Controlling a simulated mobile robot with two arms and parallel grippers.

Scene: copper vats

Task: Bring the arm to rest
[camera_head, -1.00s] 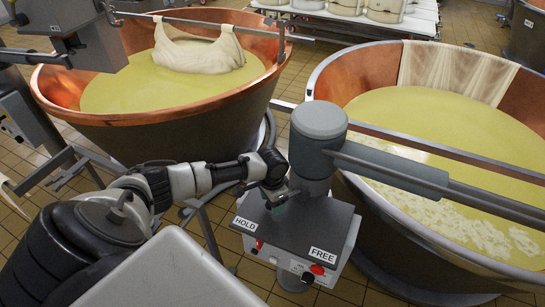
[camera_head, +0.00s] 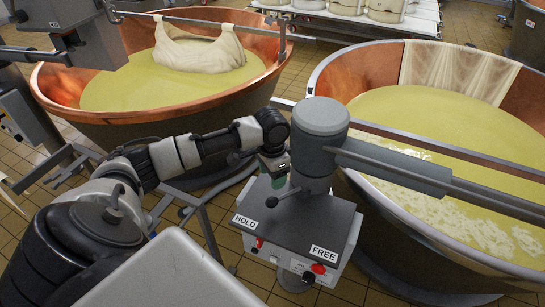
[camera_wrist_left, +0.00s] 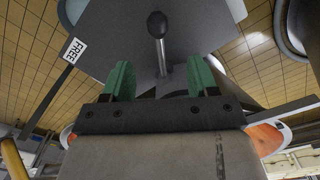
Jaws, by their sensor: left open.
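My left arm comes in from the left, and its gripper (camera_head: 277,178) hangs just above the control box, close to the grey column. In the left wrist view the two green fingers (camera_wrist_left: 160,82) are apart with nothing gripped between them. A lever with a dark round knob (camera_wrist_left: 157,24) lies beyond the fingertips; in the head view its knob (camera_head: 271,202) shows below the gripper, toward the HOLD label (camera_head: 245,222). The FREE label (camera_head: 324,253) is at the box's right front corner. My right gripper is not in view.
The control box (camera_head: 300,225) stands under the thick grey column (camera_head: 319,140), whose long bar (camera_head: 390,167) reaches right over a copper vat (camera_head: 335,75). Another copper vat (camera_head: 45,90) with a draped cloth stands behind my arm. Tiled floor shows between them.

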